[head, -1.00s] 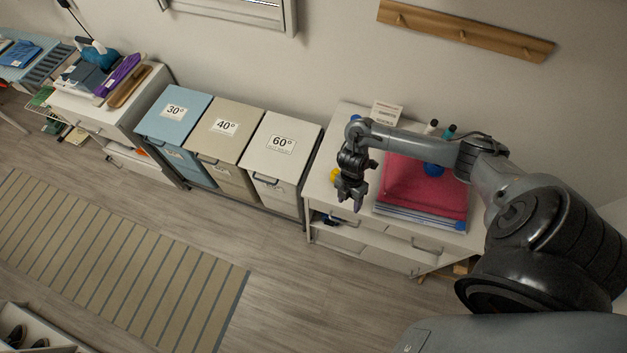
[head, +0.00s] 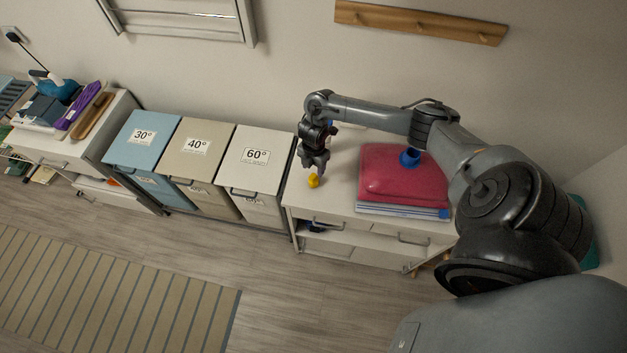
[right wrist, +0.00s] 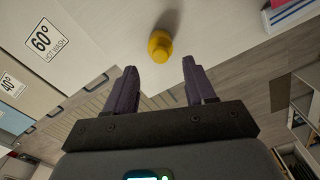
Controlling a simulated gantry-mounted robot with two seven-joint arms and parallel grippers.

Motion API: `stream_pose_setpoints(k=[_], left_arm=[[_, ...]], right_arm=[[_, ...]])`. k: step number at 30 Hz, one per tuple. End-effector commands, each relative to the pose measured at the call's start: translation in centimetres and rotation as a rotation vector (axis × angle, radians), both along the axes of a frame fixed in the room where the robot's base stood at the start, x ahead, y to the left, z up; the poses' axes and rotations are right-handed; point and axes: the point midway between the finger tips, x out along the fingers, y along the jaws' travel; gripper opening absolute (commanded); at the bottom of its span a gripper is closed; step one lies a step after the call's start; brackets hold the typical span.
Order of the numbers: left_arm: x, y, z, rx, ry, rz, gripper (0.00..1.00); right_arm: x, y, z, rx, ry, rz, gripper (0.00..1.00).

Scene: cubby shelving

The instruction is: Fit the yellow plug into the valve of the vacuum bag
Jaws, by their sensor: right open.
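The yellow plug (head: 313,181) stands on the white cabinet top near its front left corner. It also shows in the right wrist view (right wrist: 160,46), just beyond the fingertips and between their lines. My right gripper (head: 316,171) is open and empty, its fingers pointing down close above the plug; it shows in the right wrist view too (right wrist: 160,72). The red vacuum bag (head: 395,176) lies to the right on the same cabinet. Its blue valve (head: 410,157) sits on the bag's top, partly against my right arm in the picture. My left gripper is not in view.
The white cabinet (head: 336,196) has clear top between plug and bag. Blue and white flat items (head: 402,210) lie under the bag. Laundry bins marked 30°, 40° and 60° (head: 255,158) stand left of the cabinet. A peg rail (head: 420,22) is on the wall.

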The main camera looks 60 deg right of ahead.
Motion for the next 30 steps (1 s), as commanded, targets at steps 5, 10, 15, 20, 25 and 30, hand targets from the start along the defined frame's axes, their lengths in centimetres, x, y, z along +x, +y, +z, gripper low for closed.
stream_pose_setpoints(k=[5,10,15,20,25,30], left_arm=[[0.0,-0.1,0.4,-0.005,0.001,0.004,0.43],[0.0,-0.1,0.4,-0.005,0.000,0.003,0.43],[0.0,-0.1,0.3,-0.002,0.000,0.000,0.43],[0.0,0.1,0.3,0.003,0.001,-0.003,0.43],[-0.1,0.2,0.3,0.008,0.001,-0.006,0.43],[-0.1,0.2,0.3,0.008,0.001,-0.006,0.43]], right_arm=[[-0.1,0.1,-1.9,0.002,0.003,-0.003,0.55],[-0.1,0.1,-4.1,0.001,0.001,-0.002,0.55],[-0.1,0.0,-4.9,-0.002,-0.001,0.000,0.55],[0.0,0.0,-5.0,-0.001,-0.001,0.000,0.55],[0.0,0.0,-4.9,-0.001,-0.001,0.000,0.36],[0.0,0.0,-4.9,-0.001,-0.001,0.000,0.10]])
